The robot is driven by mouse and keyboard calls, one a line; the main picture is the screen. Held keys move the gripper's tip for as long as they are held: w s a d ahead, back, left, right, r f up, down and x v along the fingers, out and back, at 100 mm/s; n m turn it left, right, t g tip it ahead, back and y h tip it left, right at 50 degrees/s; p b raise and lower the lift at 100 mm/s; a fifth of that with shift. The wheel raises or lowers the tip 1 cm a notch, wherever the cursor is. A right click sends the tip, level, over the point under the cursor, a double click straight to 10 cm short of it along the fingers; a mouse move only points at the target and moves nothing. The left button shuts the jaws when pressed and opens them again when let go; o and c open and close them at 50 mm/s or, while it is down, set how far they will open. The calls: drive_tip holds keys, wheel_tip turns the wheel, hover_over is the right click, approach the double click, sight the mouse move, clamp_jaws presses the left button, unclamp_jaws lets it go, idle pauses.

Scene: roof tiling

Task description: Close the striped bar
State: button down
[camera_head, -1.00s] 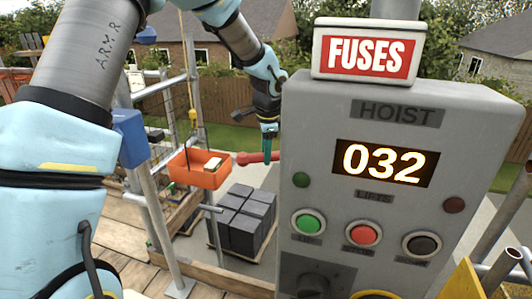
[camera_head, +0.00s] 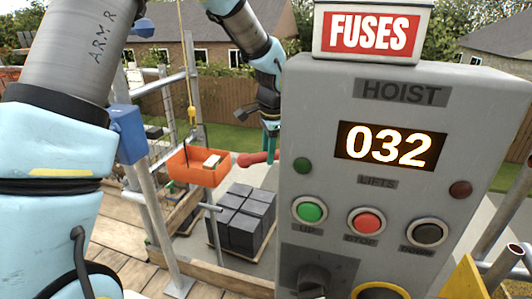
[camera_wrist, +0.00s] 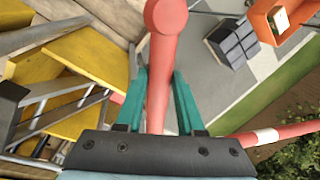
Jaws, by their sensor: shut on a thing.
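My gripper (camera_wrist: 160,75) is shut on a red bar (camera_wrist: 164,40) with a rounded end, which runs between its teal fingers. In the head view my gripper (camera_head: 270,148) is at this red bar (camera_head: 250,159), just left of the grey hoist box, which hides the rest of the bar. The held part shows plain red. A red bar with a white band, the striped bar (camera_wrist: 266,137), shows at the lower right of the wrist view. My gripper hides where it leads, so I cannot tell how it joins the held part.
The grey hoist box (camera_head: 460,120) fills the right of the head view, close to my gripper. An orange tub (camera_head: 198,176) hangs to the left above dark stacked blocks (camera_head: 240,222). Scaffold poles (camera_head: 148,205) stand at left. Yellow boards (camera_wrist: 85,65) lie at left in the wrist view.

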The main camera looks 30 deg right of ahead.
drive_tip(key=s+d+n+y+b, duration=0.1)
drive_tip(key=s+d+n+b, duration=0.3)
drive_tip(key=s+n, duration=0.7)
drive_tip(key=shift+s+d+g+y, duration=0.35)
drive_tip(key=shift+s+d, duration=0.65)
drive_tip(key=shift+s, duration=0.95)
drive_tip(key=shift+s+d, duration=0.1)
drive_tip(key=c, duration=0.5)
unclamp_jaws()
drive_tip(key=r, duration=0.3)
drive_tip(key=s+d+r+b, duration=0.1)
drive_tip(key=r, duration=0.3)
drive_tip(key=r+b, duration=0.1)
drive_tip(key=r, duration=0.2)
drive_tip(key=shift+s+d+r, duration=0.2)
drive_tip(key=shift+d+r, duration=0.05)
drive_tip(key=shift+r, duration=0.05)
